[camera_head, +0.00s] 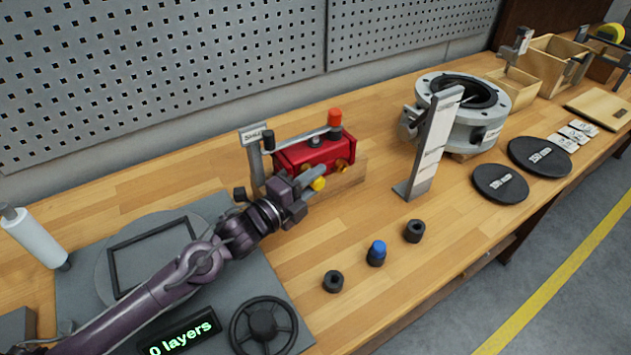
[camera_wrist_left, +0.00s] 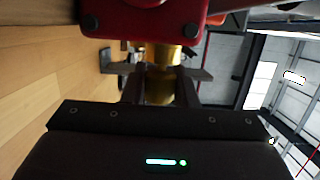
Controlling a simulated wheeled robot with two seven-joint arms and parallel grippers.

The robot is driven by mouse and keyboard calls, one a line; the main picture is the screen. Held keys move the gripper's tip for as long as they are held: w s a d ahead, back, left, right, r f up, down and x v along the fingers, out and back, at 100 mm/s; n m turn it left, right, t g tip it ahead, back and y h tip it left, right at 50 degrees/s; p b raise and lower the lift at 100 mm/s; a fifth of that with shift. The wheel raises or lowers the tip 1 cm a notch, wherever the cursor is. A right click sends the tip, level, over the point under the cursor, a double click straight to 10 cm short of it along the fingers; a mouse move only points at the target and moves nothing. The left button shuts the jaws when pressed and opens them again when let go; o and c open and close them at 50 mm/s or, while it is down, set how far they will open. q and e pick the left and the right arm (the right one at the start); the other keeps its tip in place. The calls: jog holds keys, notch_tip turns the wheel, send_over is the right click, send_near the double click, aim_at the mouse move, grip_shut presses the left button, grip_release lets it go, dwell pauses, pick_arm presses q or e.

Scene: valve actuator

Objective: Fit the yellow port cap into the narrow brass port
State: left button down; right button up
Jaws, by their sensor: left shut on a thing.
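The red valve actuator (camera_head: 312,153) sits on a wooden block on the bench, with an orange knob on its lever. A brass port (camera_head: 341,165) shows on its front; another part of the front is hidden by my left gripper (camera_head: 312,183). That gripper is shut on the yellow port cap (camera_head: 318,184), close in front of the actuator. In the left wrist view the cap (camera_wrist_left: 160,90) sits between the two fingers, lined up with a brass port (camera_wrist_left: 158,55) on the red body (camera_wrist_left: 145,18). I cannot tell whether cap and port touch or overlap. My right gripper is not in view.
A black nut-like cap (camera_head: 333,281), a blue-topped cap (camera_head: 376,253) and another black cap (camera_head: 414,231) stand on the bench. An upright labelled plate (camera_head: 431,145) stands right of the actuator, before a grey flanged ring (camera_head: 480,130). Black discs (camera_head: 500,183) lie further right.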

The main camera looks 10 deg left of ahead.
pick_arm(q)
jog(key=shift+w+a, duration=0.4)
dwell(0.3)
jog(key=c, duration=1.1)
grip_release()
jog(key=shift+s+a+f, duration=0.15)
jog(key=shift+s+a, duration=0.1)
jog(key=shift+s, duration=0.15)
jog(key=shift+b+v, duration=1)
jog(key=shift+v, duration=2.4)
